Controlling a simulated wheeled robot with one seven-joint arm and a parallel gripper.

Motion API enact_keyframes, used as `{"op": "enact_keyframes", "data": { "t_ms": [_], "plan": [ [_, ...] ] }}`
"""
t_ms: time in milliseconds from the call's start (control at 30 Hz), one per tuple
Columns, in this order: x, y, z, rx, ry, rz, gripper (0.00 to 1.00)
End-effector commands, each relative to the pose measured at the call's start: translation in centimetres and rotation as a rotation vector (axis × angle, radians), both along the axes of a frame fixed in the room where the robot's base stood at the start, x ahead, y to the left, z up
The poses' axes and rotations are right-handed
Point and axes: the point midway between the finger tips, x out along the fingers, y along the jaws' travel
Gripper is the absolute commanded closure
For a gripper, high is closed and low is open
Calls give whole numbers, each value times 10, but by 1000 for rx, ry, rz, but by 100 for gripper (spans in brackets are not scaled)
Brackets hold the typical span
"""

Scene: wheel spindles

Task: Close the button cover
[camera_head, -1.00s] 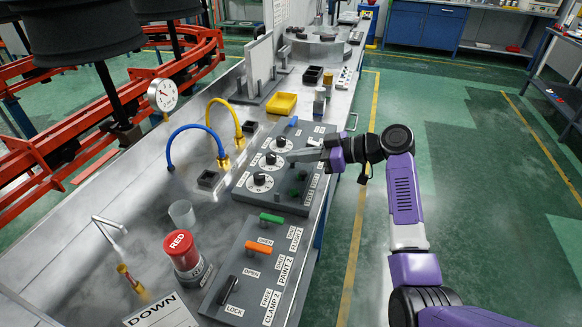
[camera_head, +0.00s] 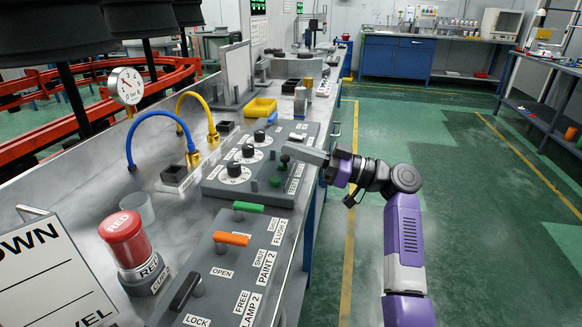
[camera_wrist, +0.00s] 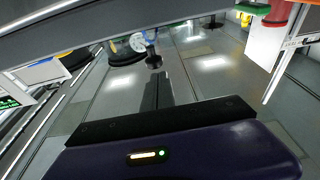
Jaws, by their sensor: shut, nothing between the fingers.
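The red push button (camera_head: 121,226), marked RED, stands on a grey base at the lower left in the head view. A translucent grey cup-like piece (camera_head: 139,208), which looks like its cover, is behind it and off the button's top. How it joins the base is unclear. My gripper (camera_head: 288,150) is shut and empty, above the far panel with dials. It is well to the right of and behind the button. Its dark shut fingers also show in the wrist view (camera_wrist: 156,90).
The dial panel (camera_head: 217,181) and a nearer panel with orange (camera_head: 231,239), green (camera_head: 248,207) and black (camera_head: 186,291) handles lie along the bench. Blue (camera_head: 131,139) and yellow (camera_head: 179,101) hoses arch behind. A DOWN sign (camera_head: 45,270) stands at left. Floor to the right is clear.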

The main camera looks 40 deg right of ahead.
Motion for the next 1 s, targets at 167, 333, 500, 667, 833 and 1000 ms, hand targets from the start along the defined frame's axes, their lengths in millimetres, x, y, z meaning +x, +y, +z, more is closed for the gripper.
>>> {"op": "enact_keyframes", "data": {
  "t_ms": [167,333,500,667,833,1000],
  "plan": [
    [-3,-2,-15,44,-68,1,100],
    [-5,-2,-17,77,-119,2,100],
    [-6,-4,-18,100,-153,2,100],
    [-7,-4,-18,112,-169,0,100],
    [-7,-5,-17,117,-177,0,100],
    [-7,-5,-16,117,-177,0,100]
  ]
}}
